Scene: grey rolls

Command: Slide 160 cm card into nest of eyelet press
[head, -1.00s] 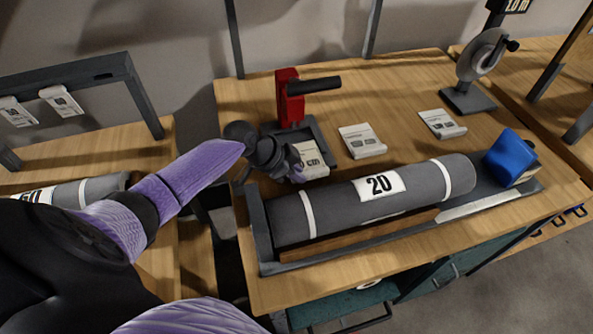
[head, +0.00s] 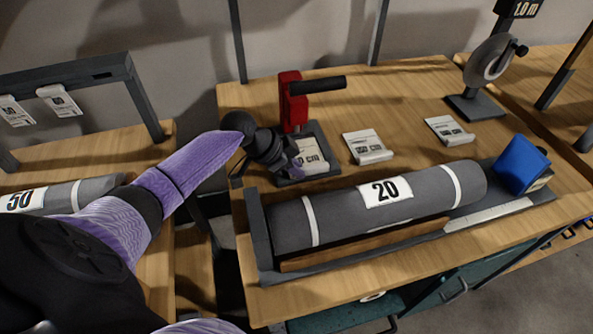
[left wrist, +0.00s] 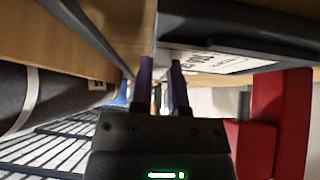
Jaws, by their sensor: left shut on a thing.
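The eyelet press has a red body (head: 289,103) with a dark lever and stands at the back left of the table. Its dark base (head: 328,147) surrounds a white card (head: 313,158) that reads "0 cm", its first digits hidden by my gripper. My left gripper (head: 291,164) is shut on the card's left side. The left wrist view shows its two fingers (left wrist: 162,90) at the card (left wrist: 225,57), with the red press (left wrist: 278,120) at right. The card looks flat at the base; whether it is fully seated, I cannot tell. My right gripper is not in view.
A grey roll labelled 20 (head: 370,205) lies in a cradle along the table front. Two other cards (head: 367,147) (head: 449,131) lie right of the press. A blue block (head: 521,164) sits at the roll's right end. A dial device (head: 489,65) stands behind.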

